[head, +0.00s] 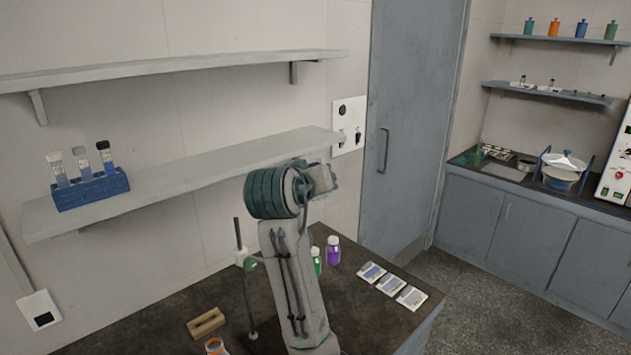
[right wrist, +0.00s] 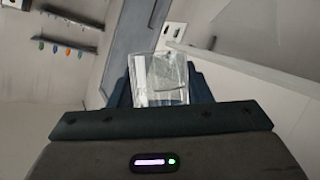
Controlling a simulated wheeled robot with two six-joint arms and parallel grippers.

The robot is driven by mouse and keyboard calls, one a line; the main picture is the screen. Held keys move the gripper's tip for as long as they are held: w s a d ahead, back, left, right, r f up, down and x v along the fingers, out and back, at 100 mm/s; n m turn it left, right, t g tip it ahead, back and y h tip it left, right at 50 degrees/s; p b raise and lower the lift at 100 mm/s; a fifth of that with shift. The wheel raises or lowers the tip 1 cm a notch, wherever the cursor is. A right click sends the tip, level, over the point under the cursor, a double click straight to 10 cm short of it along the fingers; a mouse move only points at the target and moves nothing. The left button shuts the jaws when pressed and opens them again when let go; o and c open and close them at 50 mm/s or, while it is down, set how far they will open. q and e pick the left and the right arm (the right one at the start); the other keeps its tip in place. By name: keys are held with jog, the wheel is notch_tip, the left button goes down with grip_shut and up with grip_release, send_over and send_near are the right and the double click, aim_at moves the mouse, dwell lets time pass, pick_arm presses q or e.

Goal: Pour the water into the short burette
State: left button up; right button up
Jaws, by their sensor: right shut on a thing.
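My right gripper (right wrist: 160,88) is shut on a clear glass vessel (right wrist: 158,72), which looks like a beaker, between its dark fingers in the right wrist view. I cannot tell how much water is in it. A thin stand (head: 247,300) with a green clamp stands on the bench left of the arm. I cannot make out the short burette for certain. My left gripper is not in view.
A shelf (head: 190,185) with a blue tube rack (head: 90,190) runs behind my arm.

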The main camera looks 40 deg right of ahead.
jog(key=shift+s+d+f+n+b, duration=0.1)
jog(key=shift+f+n+b, duration=0.35)
jog(key=shift+f, duration=0.55)
